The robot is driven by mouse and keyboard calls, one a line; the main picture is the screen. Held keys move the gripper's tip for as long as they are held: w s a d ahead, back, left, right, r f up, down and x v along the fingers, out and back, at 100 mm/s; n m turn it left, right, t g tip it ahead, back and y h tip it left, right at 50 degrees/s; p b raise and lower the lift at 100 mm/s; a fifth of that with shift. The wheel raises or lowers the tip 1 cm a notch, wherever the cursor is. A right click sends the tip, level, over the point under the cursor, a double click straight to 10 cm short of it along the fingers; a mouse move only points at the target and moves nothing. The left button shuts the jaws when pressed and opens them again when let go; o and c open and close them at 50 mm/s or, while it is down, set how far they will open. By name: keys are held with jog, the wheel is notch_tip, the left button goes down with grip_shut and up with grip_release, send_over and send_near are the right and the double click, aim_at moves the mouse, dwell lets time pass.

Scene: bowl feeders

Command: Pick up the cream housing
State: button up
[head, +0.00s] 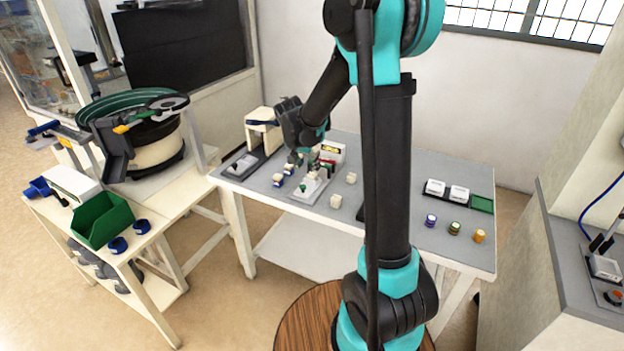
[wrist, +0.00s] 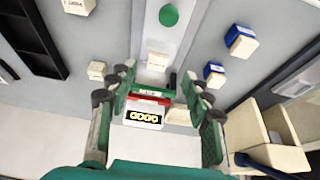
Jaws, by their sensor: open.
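Several small cream blocks are in view, and I cannot tell for sure which is the cream housing. One cream block (wrist: 157,60) lies on a pale fixture strip (wrist: 150,30), just beyond my fingertips in the wrist view. Two loose cream blocks stand on the grey bench in the head view: one nearer (head: 336,201), one farther (head: 351,178). My gripper (head: 309,165) is over the fixture; in the wrist view its green fingers (wrist: 160,84) are spread, with nothing clasped. A white box marked GOOD (wrist: 143,116) and a red-green bar (wrist: 150,97) show between the fingers.
Two blue-and-cream blocks (wrist: 240,41) (wrist: 213,75) lie beside the fixture. A green button (wrist: 168,15) is on the strip. A cream press-like stand (head: 262,122) is at the bench's back left. Small cylinders (head: 454,228) and white-topped trays (head: 458,194) stand at right.

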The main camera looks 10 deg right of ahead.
aim_at(312, 174)
jog(key=shift+d+x, duration=0.15)
jog(key=shift+x, duration=1.25)
jog(key=shift+d+x, duration=0.15)
jog(key=shift+x, duration=1.3)
jog(key=shift+r, duration=0.1)
grip_shut()
